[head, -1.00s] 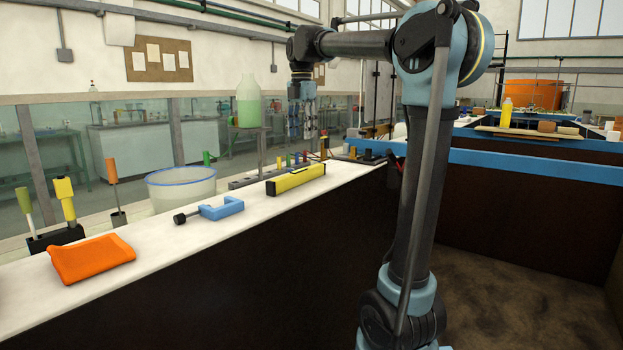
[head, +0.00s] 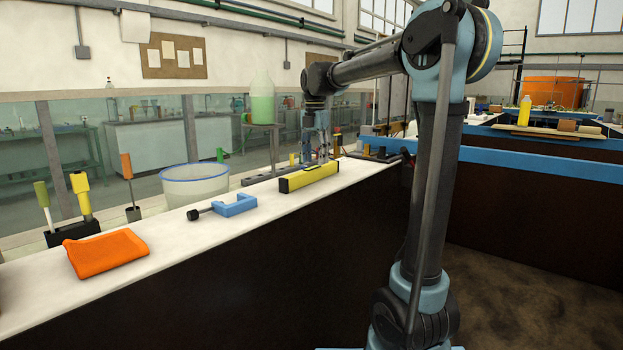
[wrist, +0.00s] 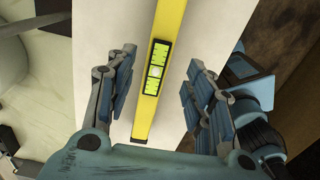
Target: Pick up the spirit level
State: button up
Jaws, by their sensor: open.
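The spirit level (head: 308,179) is a long yellow bar lying on the white bench top. In the wrist view the spirit level (wrist: 171,28) runs lengthwise between my fingers, with a green vial window facing up. My gripper (head: 318,154) is just above and behind the level in the head view. In the wrist view my gripper (wrist: 160,75) is open, with one finger on each side of the bar and a visible gap to both. I cannot tell the exact height of the fingertips over the bench.
A blue clamp (head: 234,205) and an orange cloth (head: 106,253) lie on the bench to the left. A clear tub (head: 195,185) stands behind the clamp. A bottle of green liquid (head: 262,100) sits on a raised stand behind the level.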

aim_at(312, 169)
jog(key=f, duration=0.5)
jog(key=shift+s+a, duration=0.2)
jog(key=shift+a, duration=0.2)
jog(key=shift+f, duration=0.55)
jog(key=shift+c, duration=0.3)
grip_shut()
